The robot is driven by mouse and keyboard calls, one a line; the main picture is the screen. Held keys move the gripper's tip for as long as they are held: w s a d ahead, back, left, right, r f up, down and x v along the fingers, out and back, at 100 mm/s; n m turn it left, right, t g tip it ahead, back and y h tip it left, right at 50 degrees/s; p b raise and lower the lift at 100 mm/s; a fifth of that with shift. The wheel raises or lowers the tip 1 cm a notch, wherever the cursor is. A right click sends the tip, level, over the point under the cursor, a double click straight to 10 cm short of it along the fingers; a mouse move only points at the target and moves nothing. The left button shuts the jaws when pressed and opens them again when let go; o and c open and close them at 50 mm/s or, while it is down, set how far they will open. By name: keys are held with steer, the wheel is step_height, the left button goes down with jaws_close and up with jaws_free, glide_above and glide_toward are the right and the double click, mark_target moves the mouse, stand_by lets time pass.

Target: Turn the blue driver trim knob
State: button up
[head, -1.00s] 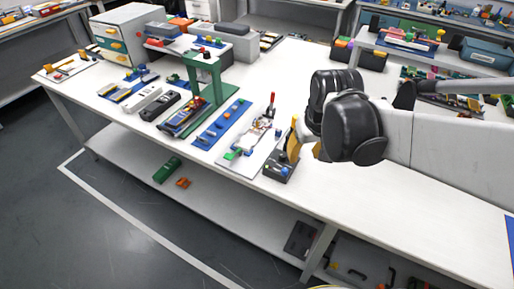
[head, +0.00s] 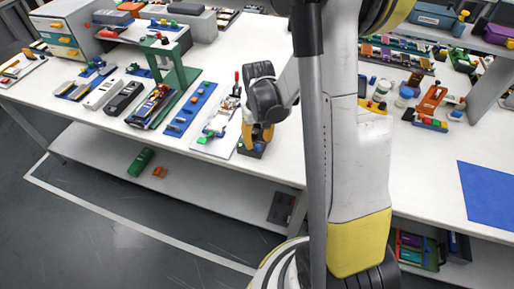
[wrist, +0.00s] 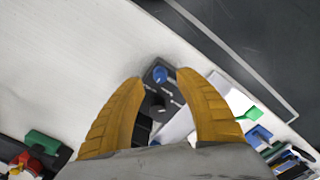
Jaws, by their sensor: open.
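The blue knob (wrist: 160,75) stands on a dark control box (wrist: 148,82) in the wrist view. My gripper (wrist: 161,79) is open, with its two yellow fingertips on either side of the knob in the picture. I cannot tell whether they touch it or how far above it they are. A black knob (wrist: 157,104) sits on the same box, between the fingers in view. In the head view my gripper (head: 257,138) points down over the dark box (head: 250,153), hiding most of it.
A white board with a red-topped lever (head: 237,78) and green parts (head: 205,139) lies just left of the box. A blue strip (head: 190,110) and a green stand (head: 180,75) are farther left.

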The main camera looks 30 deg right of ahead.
mark_target(258, 146)
steer(key=shift+f+b, duration=0.35)
steer(key=shift+f, duration=1.15)
jaws_close()
steer(key=m+b, duration=0.1)
steer(key=m, duration=0.3)
steer(key=shift+m, duration=0.4)
jaws_free()
steer(key=shift+r, duration=0.1)
step_height(258, 146, up, 12)
